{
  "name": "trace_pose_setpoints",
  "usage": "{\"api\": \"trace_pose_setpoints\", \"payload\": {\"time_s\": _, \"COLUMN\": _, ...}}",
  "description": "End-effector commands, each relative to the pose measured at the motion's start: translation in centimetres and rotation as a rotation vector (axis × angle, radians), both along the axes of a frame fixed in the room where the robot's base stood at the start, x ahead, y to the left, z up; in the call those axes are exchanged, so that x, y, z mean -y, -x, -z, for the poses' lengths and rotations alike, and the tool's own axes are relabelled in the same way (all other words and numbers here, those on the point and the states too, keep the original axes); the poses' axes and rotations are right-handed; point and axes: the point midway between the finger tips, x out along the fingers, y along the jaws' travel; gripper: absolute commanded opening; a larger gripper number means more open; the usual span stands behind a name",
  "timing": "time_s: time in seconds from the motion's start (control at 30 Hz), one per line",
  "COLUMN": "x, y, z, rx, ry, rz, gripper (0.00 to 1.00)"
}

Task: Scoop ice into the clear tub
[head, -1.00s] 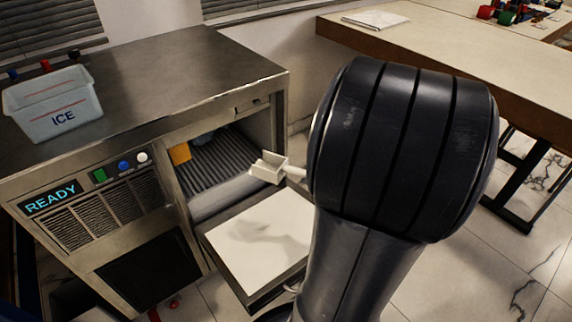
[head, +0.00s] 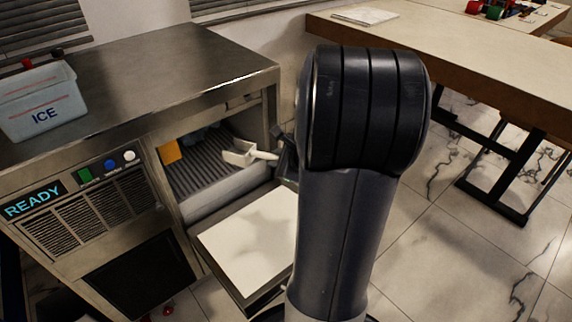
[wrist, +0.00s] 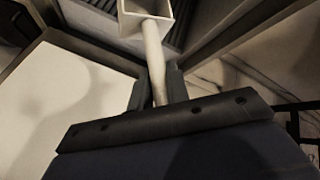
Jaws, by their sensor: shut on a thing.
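A white scoop (head: 240,153) is at the mouth of the open ice bin (head: 225,191) in the steel machine. My gripper (head: 284,156) is shut on the scoop's handle, mostly hidden behind my arm in the head view. In the wrist view, my gripper (wrist: 158,92) has its fingers on either side of the handle, and the scoop (wrist: 145,14) extends away at the top. The scoop's inside looks empty there. The clear tub (head: 40,100), labelled ICE, stands on the machine's top at the far left. Ice cannot be clearly made out in the dark bin.
The bin's lowered door (head: 250,240) lies open in front, with a pale inner face. A panel with a READY display (head: 34,201) and several buttons is left of the opening. A wooden table (head: 450,60) stands at the right. The steel top (head: 150,80) is mostly clear.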

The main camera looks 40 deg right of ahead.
Motion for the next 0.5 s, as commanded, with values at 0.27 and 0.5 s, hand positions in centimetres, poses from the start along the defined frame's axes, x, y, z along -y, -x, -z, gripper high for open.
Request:
{"api": "trace_pose_setpoints", "payload": {"time_s": 0.27, "x": -0.2, "y": -3.8, "z": 1.5, "rx": -0.001, "ry": 0.0, "rz": -0.002, "gripper": 0.0}}
{"api": "trace_pose_setpoints", "payload": {"time_s": 0.5, "x": -0.3, "y": -6.9, "z": 2.6, "rx": -0.001, "ry": -0.001, "rz": -0.002, "gripper": 0.0}}
